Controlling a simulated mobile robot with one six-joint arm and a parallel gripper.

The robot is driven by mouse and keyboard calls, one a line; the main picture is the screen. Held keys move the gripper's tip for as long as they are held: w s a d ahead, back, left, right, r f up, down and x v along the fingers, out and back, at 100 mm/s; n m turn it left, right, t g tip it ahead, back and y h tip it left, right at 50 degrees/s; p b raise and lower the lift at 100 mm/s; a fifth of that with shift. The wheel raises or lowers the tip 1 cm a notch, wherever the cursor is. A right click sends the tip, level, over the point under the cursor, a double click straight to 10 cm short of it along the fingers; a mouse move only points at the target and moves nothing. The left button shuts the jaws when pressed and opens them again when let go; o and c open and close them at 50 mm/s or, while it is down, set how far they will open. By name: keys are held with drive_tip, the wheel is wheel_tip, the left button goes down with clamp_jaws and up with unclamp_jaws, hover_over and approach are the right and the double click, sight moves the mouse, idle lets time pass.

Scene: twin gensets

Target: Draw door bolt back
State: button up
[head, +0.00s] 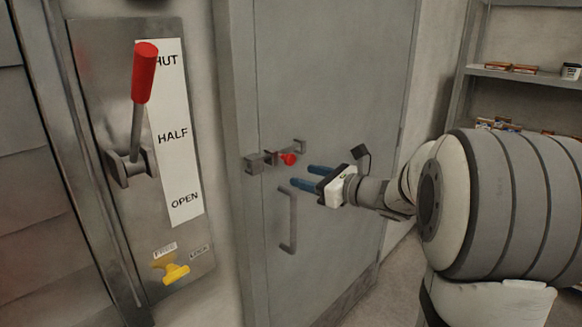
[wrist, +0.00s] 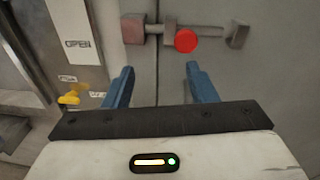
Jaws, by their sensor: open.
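The door bolt (head: 270,160) is a grey bar in brackets on the grey door (head: 335,90), with a round red knob (head: 289,159). In the wrist view the red knob (wrist: 186,40) lies beyond the fingertips, between their lines and nearer the right finger. The bolt's left end sits at a reddish-brown block (wrist: 133,30) near the door's edge; a grey bracket (wrist: 237,35) stands to the right. My gripper (head: 300,177) has blue fingers, open and empty, just right of and below the knob. It also shows in the wrist view (wrist: 158,75). The fingers appear apart from the knob.
A grey door handle (head: 291,220) hangs below the bolt. Left is a panel with a red-handled lever (head: 145,75) at its upper end, a scale plate (head: 178,140) and a yellow knob (head: 174,272). Shelves (head: 530,75) with small goods stand right.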

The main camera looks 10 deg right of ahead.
sight(292, 160)
drive_tip(key=w, duration=0.2)
drive_tip(key=w+a+m+t+p, duration=0.1)
drive_tip(key=w, duration=0.2)
drive_tip(key=w+a+m, duration=0.1)
drive_tip(key=w, duration=0.2)
drive_tip(key=shift+r+t+p, duration=0.3)
drive_tip(key=shift+c, duration=0.3)
clamp_jaws()
